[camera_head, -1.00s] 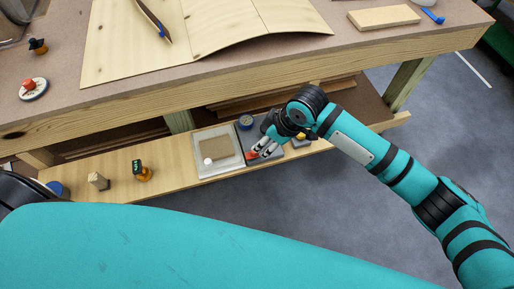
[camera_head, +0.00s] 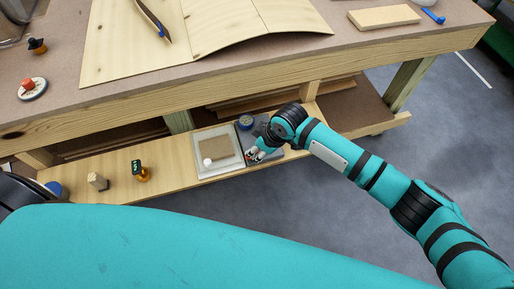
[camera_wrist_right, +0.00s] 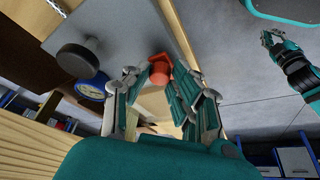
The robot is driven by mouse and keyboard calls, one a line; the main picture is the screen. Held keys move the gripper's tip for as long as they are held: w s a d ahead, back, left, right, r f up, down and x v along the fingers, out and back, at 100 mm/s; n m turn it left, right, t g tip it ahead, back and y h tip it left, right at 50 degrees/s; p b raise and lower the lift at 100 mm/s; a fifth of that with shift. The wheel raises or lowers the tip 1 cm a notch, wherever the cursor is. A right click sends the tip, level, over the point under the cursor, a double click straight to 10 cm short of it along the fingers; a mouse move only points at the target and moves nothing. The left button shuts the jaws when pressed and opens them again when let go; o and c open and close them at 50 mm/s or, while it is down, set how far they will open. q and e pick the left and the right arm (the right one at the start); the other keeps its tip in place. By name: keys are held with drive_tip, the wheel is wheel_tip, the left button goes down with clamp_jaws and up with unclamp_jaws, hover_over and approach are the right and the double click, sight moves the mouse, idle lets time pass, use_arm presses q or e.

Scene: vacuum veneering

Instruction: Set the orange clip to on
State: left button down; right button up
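The orange clip (camera_wrist_right: 160,67) shows in the right wrist view, between the two fingertips of my right gripper (camera_wrist_right: 157,78). The fingers stand apart on either side of it, and I cannot tell whether they press on it. In the head view my right gripper (camera_head: 256,153) is low over the dark grey plate on the lower shelf, and hides most of the clip there. A second teal arm, seemingly mine, shows small at the right wrist view's upper right, with my left gripper (camera_wrist_right: 270,39) at its end; its fingers are too small to read. The clip's on or off setting cannot be read.
A dark round knob (camera_wrist_right: 77,61) stands on the grey plate. A pale tray (camera_head: 229,169) lies to the left, then an amber bottle (camera_head: 141,173) and a wooden block (camera_head: 98,181). The workbench (camera_head: 120,112) overhangs the shelf.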

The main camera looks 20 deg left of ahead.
clamp_jaws()
drive_tip(key=s+a, duration=0.1)
drive_tip(key=a, duration=0.1)
drive_tip(key=s+a, duration=0.1)
drive_tip(key=shift+s+a+p, duration=0.3)
drive_tip(key=shift+a+p, duration=0.05)
drive_tip(key=shift+p, duration=0.05)
drive_tip(key=o, duration=0.5)
unclamp_jaws()
drive_tip(key=shift+o, duration=0.2)
drive_tip(key=shift+r, duration=0.1)
